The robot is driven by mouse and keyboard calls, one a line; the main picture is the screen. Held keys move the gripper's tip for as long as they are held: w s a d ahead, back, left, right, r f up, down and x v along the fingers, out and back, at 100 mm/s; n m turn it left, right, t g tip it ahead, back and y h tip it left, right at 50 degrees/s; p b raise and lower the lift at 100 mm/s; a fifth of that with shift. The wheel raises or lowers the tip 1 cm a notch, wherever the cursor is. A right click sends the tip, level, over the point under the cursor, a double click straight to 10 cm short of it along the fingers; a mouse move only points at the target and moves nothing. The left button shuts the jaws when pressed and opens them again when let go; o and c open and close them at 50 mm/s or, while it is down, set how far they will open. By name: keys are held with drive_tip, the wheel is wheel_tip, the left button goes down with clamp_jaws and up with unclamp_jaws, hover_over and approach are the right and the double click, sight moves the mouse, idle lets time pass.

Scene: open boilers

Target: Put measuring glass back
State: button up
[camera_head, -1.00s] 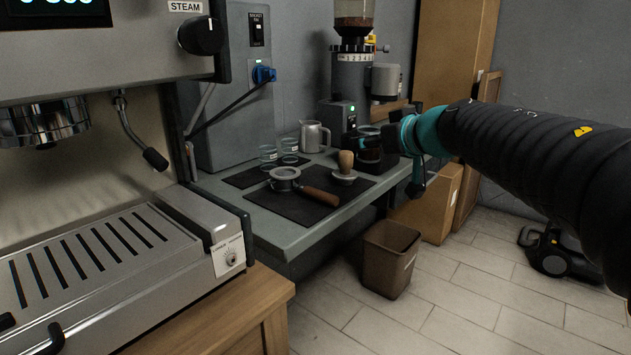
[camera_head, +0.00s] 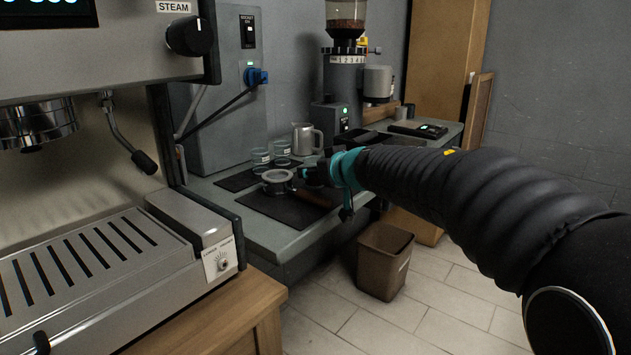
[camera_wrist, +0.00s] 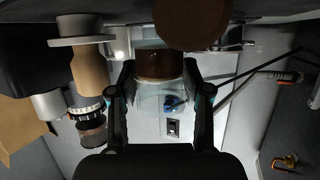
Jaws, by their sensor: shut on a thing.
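My gripper (camera_head: 314,173) is shut on a clear measuring glass (camera_wrist: 158,98) with dark brown liquid in it. The wrist view is upside down and shows the glass between the two fingers of my gripper (camera_wrist: 160,96). In the head view the gripper mostly hides the held glass; it is over the worktop, right of the portafilter (camera_head: 276,182). Several small clear glasses (camera_head: 260,156) stand on a dark mat (camera_head: 236,181) to the left, near the back. I cannot tell the held glass's height above the worktop.
A steel jug (camera_head: 303,138) stands behind the glasses. The grinder (camera_head: 346,75) and a flat scale (camera_head: 418,129) are to the right. A wooden-handled tamper (camera_wrist: 88,70) shows close by in the wrist view. The espresso machine (camera_head: 110,240) fills the left; a brown bin (camera_head: 384,262) stands below.

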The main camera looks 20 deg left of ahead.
drive_tip(key=shift+f+b, duration=0.8)
drive_tip(key=shift+f, duration=0.3)
drive_tip(key=shift+f, duration=0.15)
drive_tip(key=o, duration=1)
drive_tip(key=shift+s+d+r, duration=0.2)
drive_tip(key=shift+d+r, duration=0.05)
drive_tip(key=p+v, duration=0.2)
drive_tip(key=v, duration=0.9)
drive_tip(key=shift+s+d, duration=0.15)
drive_tip(key=shift+d, duration=0.05)
drive_tip(key=shift+d, duration=0.1)
